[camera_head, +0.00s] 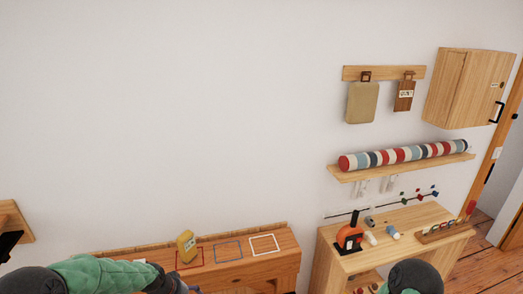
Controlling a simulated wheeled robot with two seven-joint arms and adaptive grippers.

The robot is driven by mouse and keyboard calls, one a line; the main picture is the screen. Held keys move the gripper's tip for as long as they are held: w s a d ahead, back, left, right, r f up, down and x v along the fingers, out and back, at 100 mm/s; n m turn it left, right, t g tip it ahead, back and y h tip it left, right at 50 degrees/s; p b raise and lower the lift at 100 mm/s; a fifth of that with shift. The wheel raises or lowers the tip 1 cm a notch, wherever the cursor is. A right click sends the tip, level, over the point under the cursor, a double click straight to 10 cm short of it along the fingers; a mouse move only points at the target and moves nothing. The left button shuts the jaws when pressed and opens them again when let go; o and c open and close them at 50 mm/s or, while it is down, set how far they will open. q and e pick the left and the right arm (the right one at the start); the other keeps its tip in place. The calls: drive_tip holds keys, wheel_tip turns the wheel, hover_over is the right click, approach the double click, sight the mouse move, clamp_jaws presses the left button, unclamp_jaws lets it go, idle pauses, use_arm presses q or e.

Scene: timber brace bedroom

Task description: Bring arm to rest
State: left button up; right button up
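Neither of my grippers shows in the head view. Part of my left arm, with green and dark links, crosses the bottom left edge in front of the low wooden bench (270,268). Part of my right arm shows at the bottom edge in front of the wooden desk (340,272). Both arms run out of the picture at the bottom, so what either hand holds is hidden.
A yellow object (186,245) stands on the bench beside red, blue and white outlines. The desk bears an orange and black device (349,236) and small items. Above are a shelf with a striped roll (400,155), a hook rail (385,73) and a cabinet (470,88).

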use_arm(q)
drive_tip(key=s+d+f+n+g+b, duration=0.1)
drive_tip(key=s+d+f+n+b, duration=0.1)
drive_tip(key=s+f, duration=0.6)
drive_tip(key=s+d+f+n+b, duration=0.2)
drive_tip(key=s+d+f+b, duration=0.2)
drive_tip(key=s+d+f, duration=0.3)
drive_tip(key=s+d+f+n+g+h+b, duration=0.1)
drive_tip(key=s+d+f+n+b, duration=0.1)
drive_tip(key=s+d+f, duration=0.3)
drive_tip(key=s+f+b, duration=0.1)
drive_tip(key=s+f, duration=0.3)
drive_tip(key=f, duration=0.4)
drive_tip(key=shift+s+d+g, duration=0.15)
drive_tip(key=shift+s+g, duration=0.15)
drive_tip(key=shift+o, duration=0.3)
